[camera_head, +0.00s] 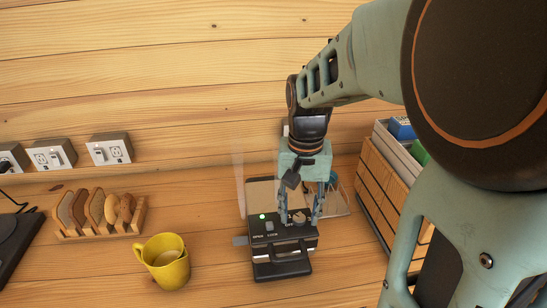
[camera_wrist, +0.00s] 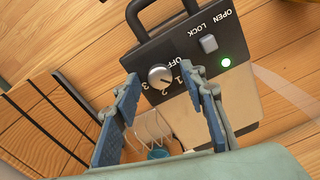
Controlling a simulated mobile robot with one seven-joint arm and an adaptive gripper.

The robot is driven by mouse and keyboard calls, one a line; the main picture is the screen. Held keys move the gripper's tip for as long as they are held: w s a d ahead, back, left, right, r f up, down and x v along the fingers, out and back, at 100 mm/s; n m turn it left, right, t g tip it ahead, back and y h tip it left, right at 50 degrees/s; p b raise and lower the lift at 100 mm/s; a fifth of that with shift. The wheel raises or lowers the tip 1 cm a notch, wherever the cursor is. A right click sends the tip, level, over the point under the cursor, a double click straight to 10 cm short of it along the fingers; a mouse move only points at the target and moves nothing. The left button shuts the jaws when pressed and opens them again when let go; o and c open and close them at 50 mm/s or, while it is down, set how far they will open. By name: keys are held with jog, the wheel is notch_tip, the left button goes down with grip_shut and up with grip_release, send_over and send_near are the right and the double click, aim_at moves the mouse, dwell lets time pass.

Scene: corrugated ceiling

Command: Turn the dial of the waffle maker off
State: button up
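The waffle maker (camera_head: 287,247) stands on the wooden counter, with a black front panel, a handle at its front and a lit green light. It also shows in the wrist view (camera_wrist: 186,43). Its round silver dial (camera_wrist: 159,76) sits beside printed marks OFF, 1, 2 and 3; in the head view the dial (camera_head: 299,217) is small. My gripper (camera_head: 302,218) points down over the panel. In the wrist view my gripper (camera_wrist: 163,83) is open, with one finger on each side of the dial. I cannot tell whether either finger touches it. The exact dial setting is unclear.
A yellow mug (camera_head: 166,261) stands left of the waffle maker. A toast rack (camera_head: 98,214) with bread is farther left. A wooden crate (camera_head: 383,187) stands close on the right. Outlets (camera_head: 110,149) are on the back wall. Counter in front of the mug and waffle maker is clear.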

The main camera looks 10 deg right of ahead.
grip_shut()
jog(key=shift+n, duration=0.3)
jog(key=n, duration=0.5)
jog(key=shift+n, duration=0.3)
jog(key=n, duration=0.5)
jog(key=shift+n+b, duration=0.3)
jog(key=shift+b, duration=0.05)
dwell(0.5)
grip_release()
